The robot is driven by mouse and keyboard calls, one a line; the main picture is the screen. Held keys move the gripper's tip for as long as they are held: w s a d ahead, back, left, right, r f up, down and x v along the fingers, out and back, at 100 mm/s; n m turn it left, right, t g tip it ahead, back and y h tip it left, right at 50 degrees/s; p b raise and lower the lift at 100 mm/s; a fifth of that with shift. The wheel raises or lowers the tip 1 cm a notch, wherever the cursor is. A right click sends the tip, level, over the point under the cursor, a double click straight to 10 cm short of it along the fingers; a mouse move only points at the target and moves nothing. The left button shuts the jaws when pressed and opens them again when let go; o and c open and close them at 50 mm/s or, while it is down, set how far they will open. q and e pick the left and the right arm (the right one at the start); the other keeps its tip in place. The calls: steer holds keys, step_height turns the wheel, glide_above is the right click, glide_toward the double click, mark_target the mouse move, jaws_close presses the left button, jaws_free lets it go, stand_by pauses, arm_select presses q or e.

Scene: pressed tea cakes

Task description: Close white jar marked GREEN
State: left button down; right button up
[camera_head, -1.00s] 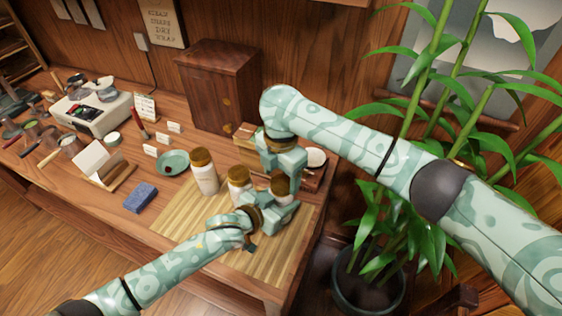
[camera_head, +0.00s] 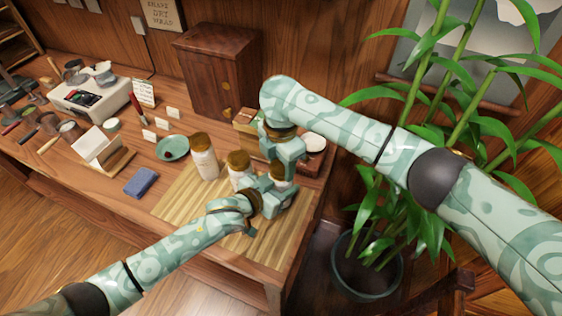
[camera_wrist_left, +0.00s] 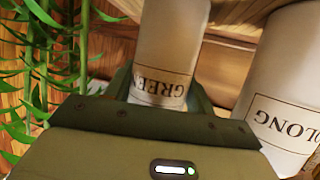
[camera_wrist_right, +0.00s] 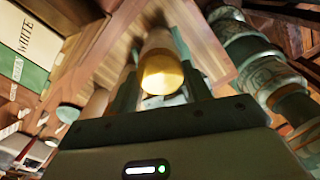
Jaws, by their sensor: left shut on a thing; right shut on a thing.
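The white jar marked GREEN (camera_wrist_left: 172,50) stands between my left gripper's fingers in the left wrist view, its label upside down there. My left gripper (camera_head: 270,196) is shut on the jar's body. My right gripper (camera_head: 283,168) comes from above and is shut on the brown and gold lid (camera_wrist_right: 162,74), at the jar's top. The lid also shows in the head view (camera_head: 281,170). I cannot tell whether the lid is fully seated, since the fingers hide the join.
Two more white jars with brown lids stand to the left, one close by (camera_head: 239,172) and one farther (camera_head: 204,160). The OOLONG jar (camera_wrist_left: 285,115) is beside the GREEN one. A bamboo mat (camera_head: 185,205) lies underneath. A plant (camera_head: 400,215) stands right.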

arm_select(q)
steer(key=shift+d, duration=0.1)
arm_select(e)
steer(key=o, duration=1.2)
steer(key=shift+c, duration=0.2)
steer(key=shift+r, duration=0.15)
step_height(320, 180, up, 12)
arm_select(q)
steer(key=shift+c, duration=2.3)
jaws_free()
